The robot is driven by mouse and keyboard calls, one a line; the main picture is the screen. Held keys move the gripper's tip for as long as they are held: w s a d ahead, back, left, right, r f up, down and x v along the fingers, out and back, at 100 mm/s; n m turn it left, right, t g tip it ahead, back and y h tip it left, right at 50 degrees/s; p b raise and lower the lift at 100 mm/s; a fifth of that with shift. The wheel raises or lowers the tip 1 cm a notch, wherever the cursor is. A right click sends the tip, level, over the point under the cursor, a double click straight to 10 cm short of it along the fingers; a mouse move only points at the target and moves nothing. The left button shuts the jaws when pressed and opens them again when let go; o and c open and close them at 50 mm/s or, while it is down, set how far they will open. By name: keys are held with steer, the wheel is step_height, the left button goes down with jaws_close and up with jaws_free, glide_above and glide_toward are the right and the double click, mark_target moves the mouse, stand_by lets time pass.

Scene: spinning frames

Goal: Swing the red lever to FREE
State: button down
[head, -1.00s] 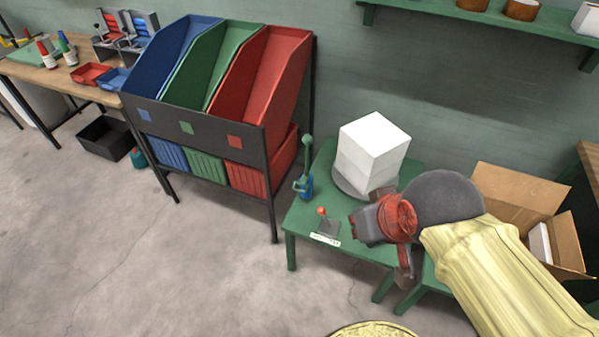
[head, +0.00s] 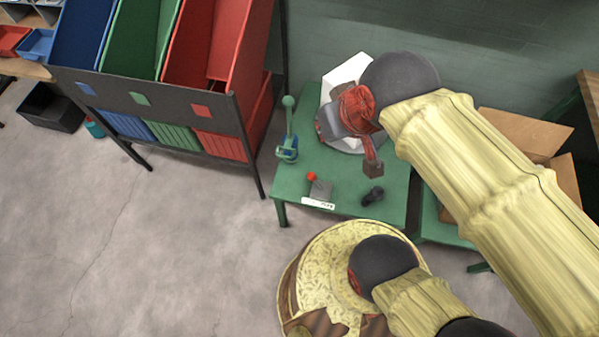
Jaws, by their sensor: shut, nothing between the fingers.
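The red lever (head: 312,177) has a round red knob on a short stem. It stands on a small grey plate (head: 321,189) near the front left of the green table (head: 296,181). A white label (head: 318,203) lies at the plate's front edge; its lettering is too small to read. My gripper (head: 374,172) is shut and empty, above the table and to the right of the lever, apart from it in the picture. Its fingers are small and partly hidden by my wrist, and its height above the table is hard to judge.
A white block (head: 346,71) on a grey round plate stands behind my wrist, partly hidden. A small black object (head: 373,196) lies right of the lever. A cardboard box (head: 520,132) is at right.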

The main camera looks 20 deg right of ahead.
mark_target(316, 182)
steer(key=w+a+f+n+g+p, duration=0.2)
steer(key=w+f+n+g, duration=0.2)
steer(key=w+f+n, duration=0.8)
steer(key=w+f+n+g+p, duration=0.1)
steer(key=w+f+g, duration=0.1)
steer(key=f, duration=1.2)
steer(key=w+a+f+n+g+p, duration=0.1)
steer(key=w+f+n, duration=0.1)
steer(key=f, duration=1.2)
steer(key=shift+w+a+n+g, duration=0.2)
steer(key=shift+a+n+g, duration=0.1)
steer(key=shift+g, duration=0.1)
steer(key=shift+f, duration=0.1)
steer(key=s+d+f+b, duration=0.2)
steer(key=d+f+b, duration=0.2)
steer(key=f, duration=0.4)
steer(key=shift+s, duration=0.2)
